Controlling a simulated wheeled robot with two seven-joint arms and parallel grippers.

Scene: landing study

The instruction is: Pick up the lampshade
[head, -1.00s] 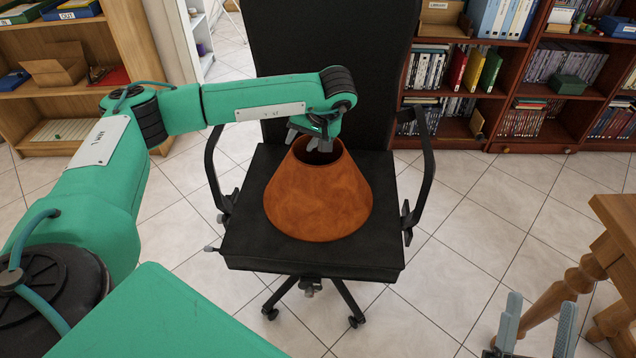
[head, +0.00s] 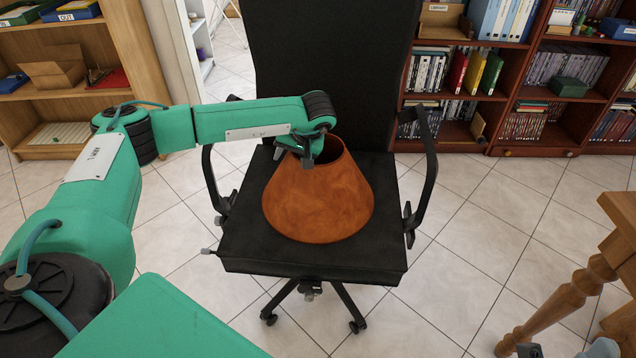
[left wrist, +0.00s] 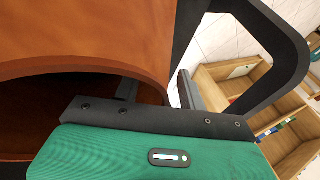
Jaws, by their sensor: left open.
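The lampshade (head: 320,205) is an orange-brown cone with an open top, upright on the seat of a black office chair (head: 250,245). My left gripper (head: 304,163) is at the left side of its top rim. In the left wrist view the lampshade (left wrist: 85,35) fills the upper left. There my left gripper (left wrist: 158,92) is open, one finger on the inner side of the rim and one outside, with the wall between them. Whether either finger touches is unclear. The tips of my right gripper (head: 566,352) show apart at the bottom right edge.
The chair's armrests (head: 428,175) stand either side of the seat, and its backrest (head: 325,60) rises behind. A wooden table (head: 590,265) is at the right. Bookshelves (head: 500,95) line the back. Tiled floor is clear around the chair.

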